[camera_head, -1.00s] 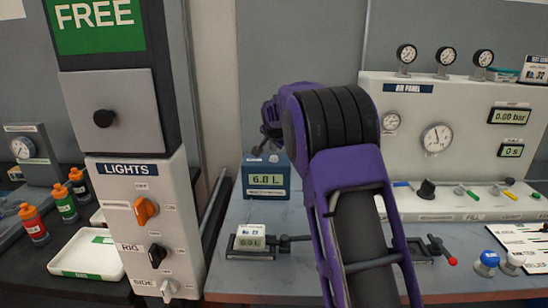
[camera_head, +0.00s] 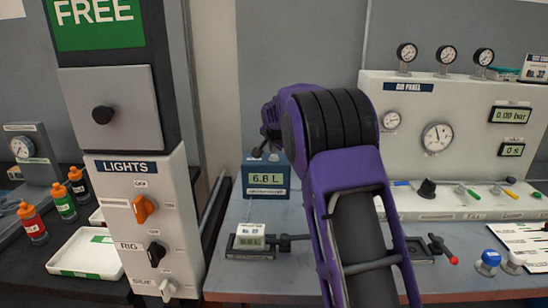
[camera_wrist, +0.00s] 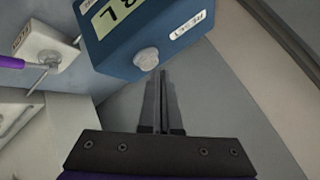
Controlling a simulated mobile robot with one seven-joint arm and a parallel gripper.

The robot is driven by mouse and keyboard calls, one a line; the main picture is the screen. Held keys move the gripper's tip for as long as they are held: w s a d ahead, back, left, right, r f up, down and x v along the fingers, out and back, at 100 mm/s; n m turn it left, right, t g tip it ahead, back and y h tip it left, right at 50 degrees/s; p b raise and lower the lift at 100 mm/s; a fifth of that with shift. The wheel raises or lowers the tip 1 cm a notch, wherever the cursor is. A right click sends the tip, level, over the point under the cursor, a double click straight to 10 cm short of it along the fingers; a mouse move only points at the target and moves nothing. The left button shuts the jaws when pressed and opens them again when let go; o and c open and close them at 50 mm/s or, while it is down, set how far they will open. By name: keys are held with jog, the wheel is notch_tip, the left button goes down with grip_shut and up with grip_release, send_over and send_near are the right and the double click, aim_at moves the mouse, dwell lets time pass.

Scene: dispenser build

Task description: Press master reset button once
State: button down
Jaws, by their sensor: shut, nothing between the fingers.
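A blue box (camera_head: 266,180) with a pale digital display stands at the back of the grey bench in the head view. Small knob-like parts show at its top. My gripper (camera_wrist: 161,74) is shut and empty. Its fingertips appear just beside the button in the picture; contact cannot be told. My purple arm partly hides the gripper in the head view.
A lights panel (camera_head: 150,220) with several knobs stands at left. A gauge panel (camera_head: 460,145) is at right. Blue (camera_head: 488,262) and white (camera_head: 513,262) knobs are at the right front.

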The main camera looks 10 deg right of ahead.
aim_at(273, 159)
jog(key=shift+f+b, duration=0.4)
jog(key=shift+f, duration=0.1)
dwell(0.7)
jog(key=shift+r, duration=0.1)
jog(key=shift+r+p, duration=0.5)
jog(key=shift+r, duration=0.25)
jog(key=shift+r, duration=0.1)
notch_tip(273, 159, up, 5)
jog(key=p, duration=0.3)
dwell(0.5)
